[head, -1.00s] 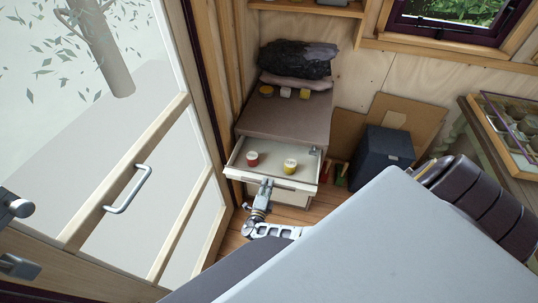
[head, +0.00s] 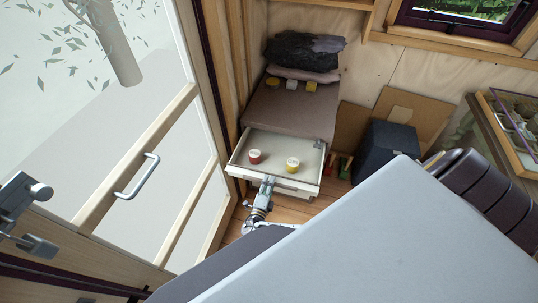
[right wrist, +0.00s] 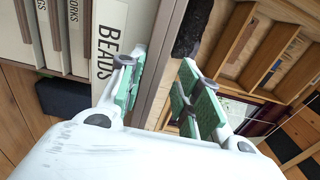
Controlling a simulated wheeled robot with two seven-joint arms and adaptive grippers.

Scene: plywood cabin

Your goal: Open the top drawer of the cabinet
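The cabinet (head: 290,108) stands against the back wall with its top drawer (head: 310,172) pulled well out. A red cup (head: 255,157) and a yellow cup (head: 293,163) are in the drawer. My right gripper (head: 268,181) is at the middle of the drawer front. In the right wrist view its green-padded fingers (right wrist: 160,92) are apart, with one finger over the drawer front labelled BEADS (right wrist: 107,40). Nothing shows gripped between them. My left gripper (head: 42,220) is at the left edge of the head view, its fingertips apart and empty, far from the cabinet.
A glazed door with a metal handle (head: 138,177) is on the left. A dark blue box (head: 383,152) and boards stand right of the cabinet. Dark cushions (head: 303,56) and small cups lie on the cabinet top. A display case (head: 515,130) is at far right.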

